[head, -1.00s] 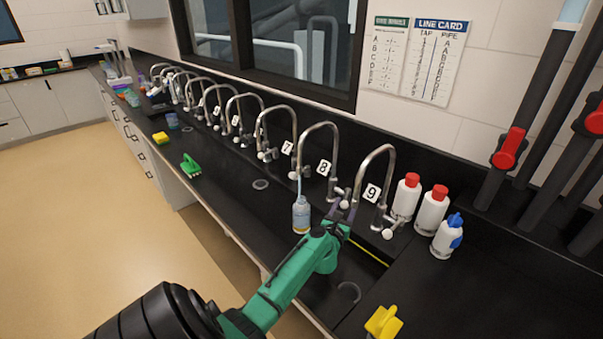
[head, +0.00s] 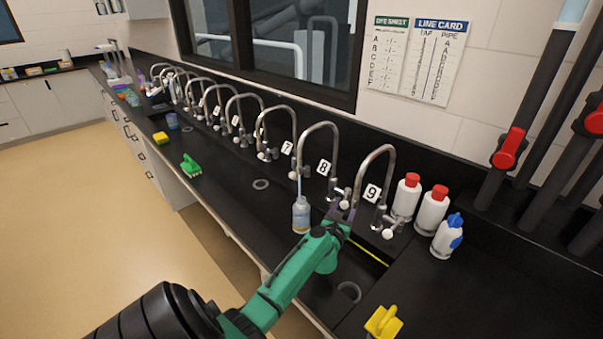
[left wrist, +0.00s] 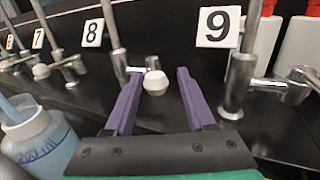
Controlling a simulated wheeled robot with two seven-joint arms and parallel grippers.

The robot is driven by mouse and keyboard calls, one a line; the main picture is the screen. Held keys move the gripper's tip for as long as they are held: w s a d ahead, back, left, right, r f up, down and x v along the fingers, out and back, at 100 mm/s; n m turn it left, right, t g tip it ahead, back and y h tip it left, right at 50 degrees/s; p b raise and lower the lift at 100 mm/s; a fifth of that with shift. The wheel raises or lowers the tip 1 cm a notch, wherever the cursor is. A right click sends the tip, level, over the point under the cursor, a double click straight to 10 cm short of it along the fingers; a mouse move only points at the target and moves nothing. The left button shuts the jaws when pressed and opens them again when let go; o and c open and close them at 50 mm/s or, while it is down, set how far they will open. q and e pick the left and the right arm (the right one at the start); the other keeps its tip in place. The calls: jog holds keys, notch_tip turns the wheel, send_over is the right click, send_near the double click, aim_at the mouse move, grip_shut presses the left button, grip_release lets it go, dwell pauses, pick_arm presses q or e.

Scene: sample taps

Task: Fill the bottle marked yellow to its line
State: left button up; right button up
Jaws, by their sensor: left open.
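A translucent bottle (head: 301,215) stands upright under the spout of tap 8 (head: 318,128), with a yellowish edge at its base. A thin pale stream runs from the spout into its mouth. In the left wrist view the bottle (left wrist: 40,140) is cut off at the left edge; it holds pale blue liquid and has dark markings, but the level against the line is unclear. My left gripper (left wrist: 159,85) is open, its purple fingers either side of the white knob (left wrist: 155,82) of tap 8. I cannot tell whether they touch it. My right gripper is out of view.
Tap 9 (head: 377,165) stands just right of my left gripper. Two red-capped bottles (head: 432,210) and a blue-topped bottle (head: 447,236) stand further right. A yellow object (head: 383,322) is at the front. A line card (head: 434,60) hangs on the wall.

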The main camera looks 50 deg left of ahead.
pick_arm(q)
jog(key=a, duration=0.1)
jog(key=s+a, duration=0.1)
jog(key=a, duration=0.1)
jog(key=shift+s, duration=0.15)
dwell(0.4)
dwell(1.7)
jog(key=p+v, duration=0.1)
jog(key=v, duration=0.3)
jog(key=a+p+v, duration=0.1)
jog(key=v, duration=0.1)
jog(key=shift+s+d+p, duration=0.2)
jog(key=shift+s+p, duration=0.1)
jog(key=shift+s, duration=0.25)
dwell(0.5)
